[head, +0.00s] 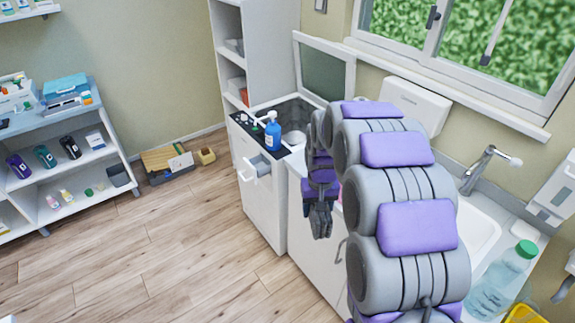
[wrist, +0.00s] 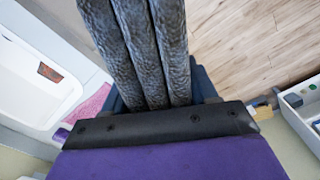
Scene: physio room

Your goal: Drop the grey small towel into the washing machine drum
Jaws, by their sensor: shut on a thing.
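The grey small towel (head: 320,220) hangs in dark folds below my gripper (head: 321,192) in the head view. In the wrist view the towel (wrist: 140,50) runs up the picture in several long folds from my gripper (wrist: 150,105). My gripper is shut on it, beside the front of the counter. A white cabinet-like unit (head: 262,205) stands left of the towel.
A blue bottle (head: 272,131) stands on the unit's dark top. A framed grey panel (head: 325,70) rises behind. The sink (head: 480,235) and a green-capped bottle (head: 505,280) are at right. Shelves (head: 75,150) stand at left. The wooden floor (head: 170,250) between is clear.

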